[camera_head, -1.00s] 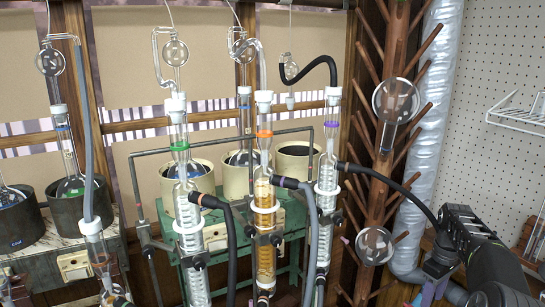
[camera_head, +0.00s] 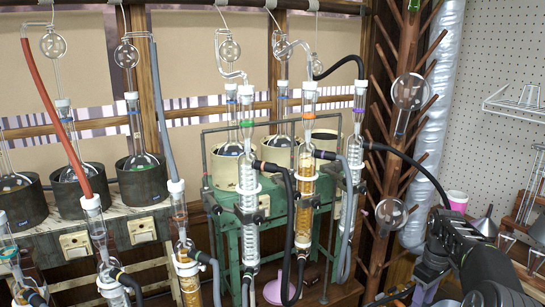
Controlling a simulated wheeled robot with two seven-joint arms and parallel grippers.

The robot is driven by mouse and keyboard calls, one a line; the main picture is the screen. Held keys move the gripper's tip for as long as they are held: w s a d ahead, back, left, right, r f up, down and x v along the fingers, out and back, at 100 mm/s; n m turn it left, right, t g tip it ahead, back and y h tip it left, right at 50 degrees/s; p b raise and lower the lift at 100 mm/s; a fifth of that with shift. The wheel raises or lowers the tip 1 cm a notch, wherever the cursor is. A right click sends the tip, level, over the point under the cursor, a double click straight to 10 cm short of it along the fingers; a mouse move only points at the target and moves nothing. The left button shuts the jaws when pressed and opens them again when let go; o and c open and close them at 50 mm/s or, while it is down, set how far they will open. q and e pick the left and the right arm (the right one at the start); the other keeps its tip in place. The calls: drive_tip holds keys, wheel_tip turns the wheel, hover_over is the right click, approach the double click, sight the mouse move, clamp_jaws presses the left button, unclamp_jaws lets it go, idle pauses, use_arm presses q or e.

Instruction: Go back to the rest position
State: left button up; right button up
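My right arm comes in at the lower right in the head view. The arm is apart from the glassware of the reflux rig. My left arm and gripper are out of the picture. A condenser with a green joint (camera_head: 247,195) and one with an orange joint (camera_head: 305,170) stand upright at the green stand (camera_head: 228,165), with black and grey hoses on them.
Several dark heating mantles (camera_head: 72,195) with flasks stand at the left. More hosed condensers fill the lower left. The brown peg tree (camera_head: 385,150) and a silver duct (camera_head: 435,110) stand left of my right arm.

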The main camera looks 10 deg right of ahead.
drive_tip(key=w+a+f+y+b, duration=0.1)
drive_tip(key=w+a+f+b, duration=0.2)
drive_tip(key=a+f, duration=1.2)
drive_tip(key=s+a+f+m+y+b, duration=0.1)
drive_tip(key=s+a+f, duration=0.2)
drive_tip(key=a+f, duration=0.4)
drive_tip(key=s+a+f+m+y+b, duration=0.1)
drive_tip(key=s+a+f, duration=0.2)
drive_tip(key=a+f, duration=0.35)
drive_tip(key=s+a+f+m+b, duration=0.1)
drive_tip(key=s+a+f, duration=0.3)
drive_tip(key=s+a, duration=0.4)
drive_tip(key=s+a+f+m+y+b, duration=0.1)
drive_tip(key=s+a+f+m+b, duration=0.1)
drive_tip(key=s+a+f, duration=0.3)
drive_tip(key=s+a+b, duration=0.1)
drive_tip(key=s+a, duration=0.3)
drive_tip(key=s, duration=0.6)
drive_tip(key=shift+s+a+m, duration=0.25)
drive_tip(key=shift+s+m, duration=0.05)
drive_tip(key=shift+s, duration=0.1)
drive_tip(key=shift+a, duration=0.1)
drive_tip(key=shift+c, duration=0.5)
